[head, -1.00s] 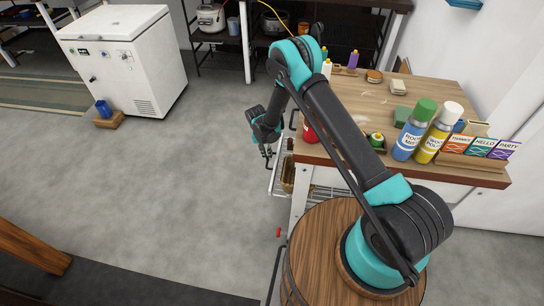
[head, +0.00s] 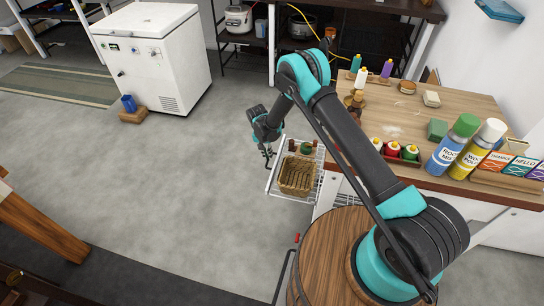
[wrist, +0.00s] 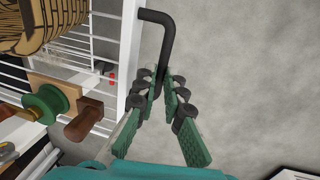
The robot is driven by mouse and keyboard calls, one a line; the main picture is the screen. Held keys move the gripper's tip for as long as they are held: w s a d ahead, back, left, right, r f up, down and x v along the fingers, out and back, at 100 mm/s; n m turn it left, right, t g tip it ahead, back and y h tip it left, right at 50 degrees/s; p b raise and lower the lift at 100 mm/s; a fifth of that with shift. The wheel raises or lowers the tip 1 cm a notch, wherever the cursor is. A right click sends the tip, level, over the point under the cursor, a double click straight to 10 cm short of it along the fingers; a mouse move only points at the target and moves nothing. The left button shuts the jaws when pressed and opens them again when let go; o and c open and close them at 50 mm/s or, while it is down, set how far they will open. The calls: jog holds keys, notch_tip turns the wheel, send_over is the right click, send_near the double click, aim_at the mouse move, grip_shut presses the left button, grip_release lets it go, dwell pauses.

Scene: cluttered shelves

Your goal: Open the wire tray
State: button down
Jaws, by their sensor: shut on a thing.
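The white wire tray (head: 271,184) sticks out from under the wooden-topped table, pulled well out. Its white front rail (wrist: 131,50) and black bar handle (wrist: 156,18) show in the wrist view. My gripper (head: 267,158) is at the tray's outer left side. In the wrist view my gripper (wrist: 163,100) has its green-padded fingers closed around the lower end of the handle. The exact contact is partly hidden by the finger links.
The tray holds a wicker basket (head: 297,175) and a green spool (wrist: 45,103). Spray cans (head: 451,145) and small bottles stand on the table (head: 462,92). A white chest freezer (head: 155,60) stands at the back left. The grey floor left of the tray is clear.

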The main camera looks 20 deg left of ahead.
jog(key=c, duration=1.6)
grip_release()
notch_tip(320, 180, up, 12)
jog(key=a, duration=0.2)
jog(key=shift+a+f, duration=0.1)
